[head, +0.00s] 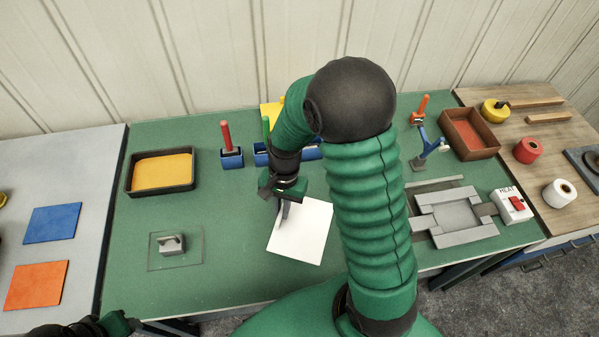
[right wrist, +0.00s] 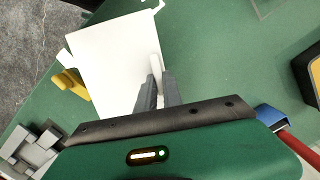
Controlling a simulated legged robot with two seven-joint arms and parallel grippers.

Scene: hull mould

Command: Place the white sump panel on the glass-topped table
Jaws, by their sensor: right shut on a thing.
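The white sump panel (head: 306,238) is a flat white sheet over the middle of the green table, near its front side. My right gripper (head: 283,212) is shut on a raised white part of it; in the right wrist view the fingers (right wrist: 157,90) close at this part on the panel (right wrist: 108,62). I cannot tell whether the panel touches the table. A pale grey-topped table (head: 92,190) stands at the left; I cannot tell whether its top is glass. My left gripper (head: 118,322) shows only in part at the bottom left, its fingers unclear.
A clear square plate (head: 190,262) with a grey handled block (head: 171,245) lies left of the panel. A tray of yellow material (head: 162,172) stands behind it. Blue (head: 52,222) and orange (head: 36,285) sheets lie on the grey-topped table. A grey clamp frame (head: 452,217) is at right.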

